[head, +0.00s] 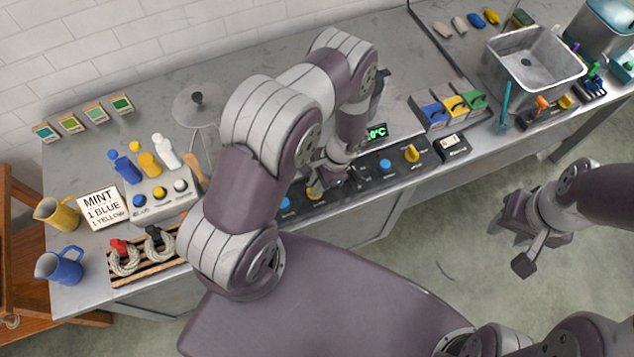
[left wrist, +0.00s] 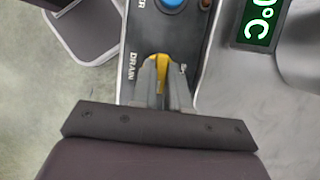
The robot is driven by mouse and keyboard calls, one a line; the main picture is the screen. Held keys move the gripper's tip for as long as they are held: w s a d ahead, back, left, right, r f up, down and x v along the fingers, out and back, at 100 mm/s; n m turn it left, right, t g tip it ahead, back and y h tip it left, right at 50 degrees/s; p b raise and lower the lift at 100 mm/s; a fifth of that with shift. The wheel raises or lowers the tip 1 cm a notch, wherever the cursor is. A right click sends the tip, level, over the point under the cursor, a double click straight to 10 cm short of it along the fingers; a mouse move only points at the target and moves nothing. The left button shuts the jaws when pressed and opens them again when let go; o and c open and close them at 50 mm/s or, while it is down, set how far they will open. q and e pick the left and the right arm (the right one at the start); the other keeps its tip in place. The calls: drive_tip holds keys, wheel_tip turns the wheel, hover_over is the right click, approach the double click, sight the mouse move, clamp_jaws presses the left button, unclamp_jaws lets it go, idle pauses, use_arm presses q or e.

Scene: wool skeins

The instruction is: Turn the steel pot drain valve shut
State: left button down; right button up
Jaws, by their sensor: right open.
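The drain valve is a yellow handle (left wrist: 161,66) beside the word DRAIN on a dark panel (left wrist: 137,40). In the left wrist view my left gripper (left wrist: 161,76) has its fingers on both sides of the handle, seemingly touching it. In the head view my left gripper (head: 317,184) reaches down to the panel's left part, with a bit of yellow (head: 315,193) under it. My left arm hides most of the steel pot's place. A rounded metal surface (left wrist: 300,55) shows at the right in the left wrist view. My right gripper (head: 528,238) is open and empty over the floor.
The panel also bears blue knobs (head: 385,163) and another yellow knob (head: 411,153). A green temperature display (head: 377,132) stands behind it. Bottles, jugs and a MINT card (head: 102,207) are at left. Colored bins (head: 455,105) and a steel sink (head: 533,66) are at right.

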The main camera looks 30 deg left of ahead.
use_arm(q)
drive_tip(key=shift+n, duration=0.3)
drive_tip(key=shift+w+a+n+h+b, duration=0.1)
drive_tip(key=shift+n+h+b, duration=0.5)
drive_tip(key=shift+n, duration=0.4)
drive_tip(key=n+b, duration=0.1)
drive_tip(key=n, duration=0.1)
drive_tip(key=shift+n+g+h, duration=0.3)
drive_tip(key=shift+g, duration=0.1)
drive_tip(key=n+h+b, duration=0.1)
drive_tip(key=n, duration=0.1)
drive_tip(key=n+h, duration=0.1)
drive_tip(key=n, duration=0.2)
drive_tip(key=shift+a+b, duration=0.2)
drive_tip(key=shift+b, duration=0.2)
drive_tip(key=n+h, duration=0.1)
drive_tip(key=n, duration=0.3)
drive_tip(key=shift+a, duration=0.1)
drive_tip(key=shift+n+t+h+b, duration=0.55)
drive_tip(key=shift+n+h, duration=0.25)
drive_tip(key=shift+n, duration=1.1)
drive_tip(key=c, duration=1.1)
unclamp_jaws()
